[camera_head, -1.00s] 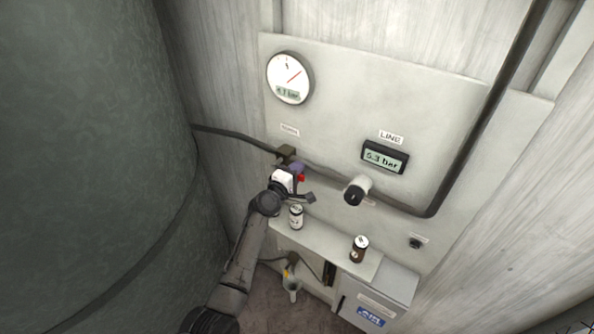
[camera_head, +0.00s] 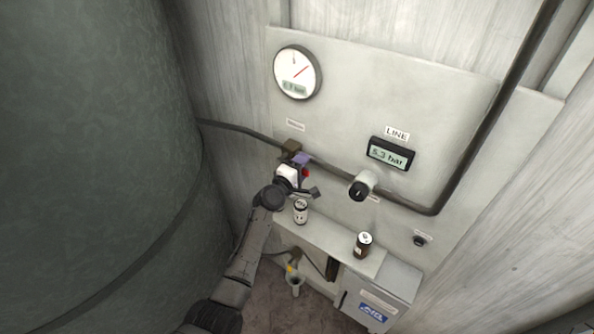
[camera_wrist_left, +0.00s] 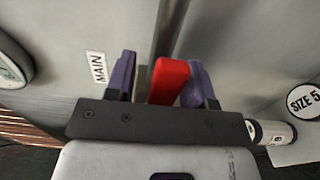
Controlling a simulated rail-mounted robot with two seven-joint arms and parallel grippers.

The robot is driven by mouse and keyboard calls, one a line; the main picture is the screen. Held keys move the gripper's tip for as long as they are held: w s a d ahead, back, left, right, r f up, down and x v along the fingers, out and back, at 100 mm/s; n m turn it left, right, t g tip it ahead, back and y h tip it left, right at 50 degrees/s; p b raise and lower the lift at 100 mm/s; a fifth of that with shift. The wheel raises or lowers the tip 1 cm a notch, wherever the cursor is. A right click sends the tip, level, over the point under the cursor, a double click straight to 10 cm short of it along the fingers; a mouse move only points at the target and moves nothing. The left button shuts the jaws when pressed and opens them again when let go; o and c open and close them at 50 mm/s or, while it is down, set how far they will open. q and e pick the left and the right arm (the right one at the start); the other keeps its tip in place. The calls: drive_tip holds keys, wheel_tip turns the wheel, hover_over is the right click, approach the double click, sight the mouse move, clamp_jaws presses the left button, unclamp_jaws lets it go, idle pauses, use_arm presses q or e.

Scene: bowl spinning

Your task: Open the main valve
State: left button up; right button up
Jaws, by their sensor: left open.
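The main valve shows as a brass-coloured body (camera_head: 291,146) on the dark pipe at the left of the wall panel, below a small label. Its red handle (camera_wrist_left: 168,80) stands between the two purple fingers of my left gripper (camera_wrist_left: 158,82) in the left wrist view, beside the MAIN label (camera_wrist_left: 97,67). A small part of the red handle (camera_head: 306,173) also shows in the head view. My left gripper (camera_head: 300,166) is open around the handle; a gap shows on the handle's left side, and the right finger is close to it. My right gripper is not in view.
A round gauge (camera_head: 297,72) and a LINE display (camera_head: 390,154) reading about 5.3 bar are on the panel. A white can (camera_head: 300,212) and a brown can (camera_head: 363,244) stand on the shelf. A large green tank (camera_head: 90,160) fills the left.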

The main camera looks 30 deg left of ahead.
use_arm(q)
drive_tip(key=s+a, duration=0.1)
drive_tip(key=s, duration=1.2)
drive_tip(key=shift+s+a, duration=0.2)
drive_tip(key=shift+s, duration=0.15)
drive_tip(key=s+d+f+m+g+p, duration=0.2)
drive_tip(key=s+m, duration=0.4)
drive_tip(key=s, duration=0.6)
drive_tip(key=s+d+f+m+g+y+p, duration=0.1)
drive_tip(key=s+d+m+g, duration=0.3)
drive_tip(key=s, duration=0.9)
drive_tip(key=s+d+f+m+g+p, duration=0.4)
drive_tip(key=s+m+g, duration=0.4)
drive_tip(key=s, duration=0.5)
drive_tip(key=shift+m+y, duration=0.3)
drive_tip(key=shift+m, duration=0.2)
drive_tip(key=shift+f, duration=0.1)
